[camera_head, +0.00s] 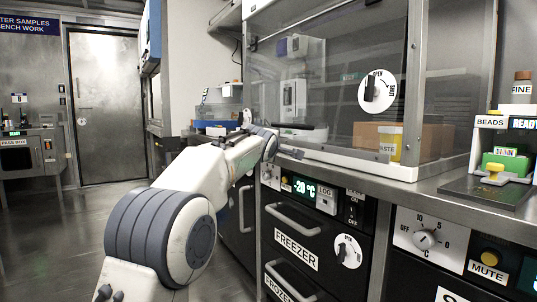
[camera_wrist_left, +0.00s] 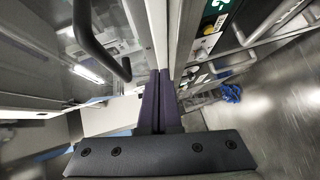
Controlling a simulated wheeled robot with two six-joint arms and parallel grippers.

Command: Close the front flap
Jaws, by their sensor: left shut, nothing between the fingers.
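The glass-fronted enclosure on the bench has a clear front flap (camera_head: 325,105), with a round OPEN dial (camera_head: 377,91) in front of its right part. I cannot tell how far the flap stands open. My left gripper (camera_head: 272,143) is at the enclosure's lower left, partly hidden by my own arm. In the left wrist view, its dark purple fingers (camera_wrist_left: 162,85) are together and empty, near a pale edge strip (camera_wrist_left: 157,30). A black bar handle (camera_wrist_left: 100,42) is to the left of the fingers, apart from them. My right gripper is not in view.
Below the bench are freezer drawers with a bar handle (camera_head: 291,219) and a control panel (camera_head: 312,190). A yellow waste tub (camera_head: 390,144) is behind the glass. A bead rack (camera_head: 505,163) stands at the right. The floor at the left (camera_head: 60,230) is clear.

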